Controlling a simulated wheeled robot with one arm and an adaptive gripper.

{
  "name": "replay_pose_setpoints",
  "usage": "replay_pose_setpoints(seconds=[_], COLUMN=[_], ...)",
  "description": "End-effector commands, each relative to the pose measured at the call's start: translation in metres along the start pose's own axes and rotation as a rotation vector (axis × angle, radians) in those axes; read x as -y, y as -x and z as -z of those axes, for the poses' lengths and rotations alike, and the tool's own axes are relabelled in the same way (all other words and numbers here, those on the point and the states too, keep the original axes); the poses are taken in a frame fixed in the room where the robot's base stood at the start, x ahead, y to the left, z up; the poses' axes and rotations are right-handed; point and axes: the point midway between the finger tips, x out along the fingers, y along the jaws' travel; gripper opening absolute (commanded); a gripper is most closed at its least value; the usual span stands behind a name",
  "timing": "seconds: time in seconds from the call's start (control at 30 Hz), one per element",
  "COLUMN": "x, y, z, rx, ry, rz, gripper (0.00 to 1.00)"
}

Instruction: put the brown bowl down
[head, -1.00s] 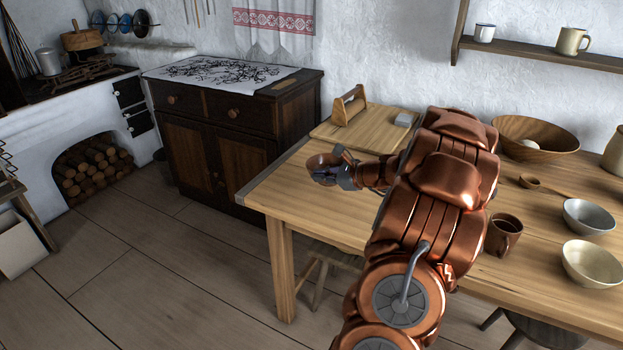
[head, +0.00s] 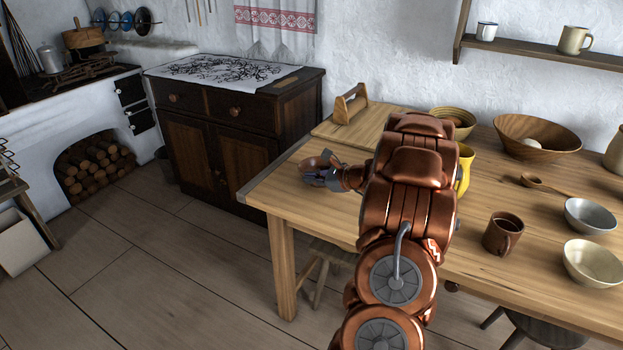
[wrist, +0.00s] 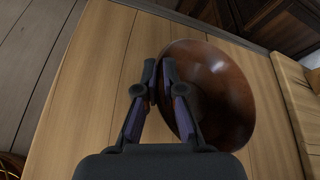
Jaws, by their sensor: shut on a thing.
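The brown bowl (wrist: 222,97) is in my gripper (wrist: 158,88), which is shut on the bowl's near rim in the wrist view. The bowl is tilted, with its inside partly facing the camera. In the head view the bowl (head: 318,160) shows small at the end of my arm, with my gripper (head: 322,174) in front of it, over the left end of the wooden table (head: 345,217). I cannot tell whether the bowl touches the tabletop.
A cutting board (head: 330,128) with a wooden holder (head: 350,104) lies behind the bowl. A yellow jug (head: 465,168) stands partly hidden behind my arm. A brown mug (head: 503,233), a ladle (head: 542,185) and several bowls are to the right. Bare tabletop surrounds the held bowl.

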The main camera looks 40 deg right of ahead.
Motion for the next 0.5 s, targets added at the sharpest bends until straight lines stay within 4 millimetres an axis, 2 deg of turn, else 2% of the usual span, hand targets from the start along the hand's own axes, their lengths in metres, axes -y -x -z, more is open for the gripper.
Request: replay_pose_setpoints(seconds=[0.07,0.1,0.33,0.5], x=[-0.0005,-0.0006,-0.0006,-0.0007], y=[-0.0008,-0.0007,-0.0005,-0.0005], z=[0.001,0.0012,0.001,0.001], rx=[0.001,0.001,0.0,0.0], ry=[0.0,0.0,0.0,0.0], rz=[0.0,0.0,0.0,-0.001], gripper=[0.0,0.08,0.31,0.31])
